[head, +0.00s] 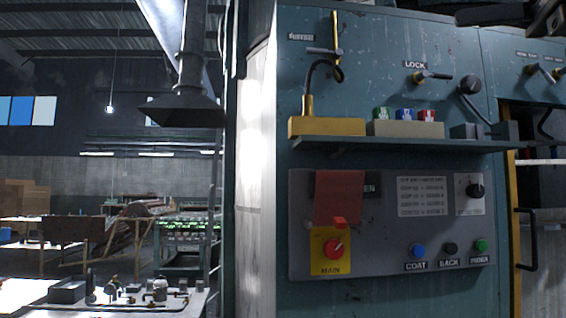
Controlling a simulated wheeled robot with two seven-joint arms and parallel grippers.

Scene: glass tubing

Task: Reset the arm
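A dark mechanical part (500,13), which looks like the end of my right arm, juts in at the top right corner, in front of the top of the teal cabinet (390,55). It is cut off by the frame edge, and I cannot tell whether its gripper is open or shut. Nothing held shows there. My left arm and gripper are not in view.
A shelf (400,144) on the cabinet bears a brass torch (307,107) and small green, blue and red blocks (404,115). Below is a grey control panel (375,250) with a red knob (333,247) and buttons. A bench (120,298) stands lower left.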

